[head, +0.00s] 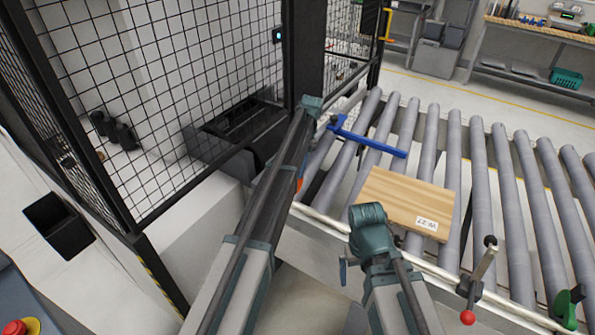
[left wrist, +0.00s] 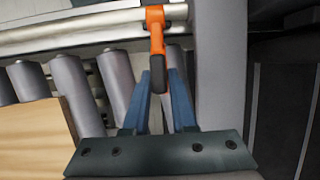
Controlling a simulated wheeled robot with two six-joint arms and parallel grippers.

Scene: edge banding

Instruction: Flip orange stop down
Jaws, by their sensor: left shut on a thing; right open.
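The orange stop (left wrist: 156,32) is at the roller rail in the left wrist view, its black grip (left wrist: 159,74) pointing toward my left gripper. My left gripper (left wrist: 159,88) has its two blue-grey fingers close around this grip and is shut on it. In the head view only a sliver of the orange stop (head: 300,184) shows beside my left arm, which hides the rest and the left gripper. I cannot tell the lever's exact tilt. My right gripper (head: 345,269) is mostly hidden by its own arm, low in front of the conveyor, open and apart from the stop.
A wooden board (head: 405,199) labelled W-27 lies on the rollers, with a blue bar (head: 366,138) behind it. A red-ball lever (head: 468,317) and a green lever (head: 565,306) stand along the front rail. A black mesh fence (head: 150,100) stands at left.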

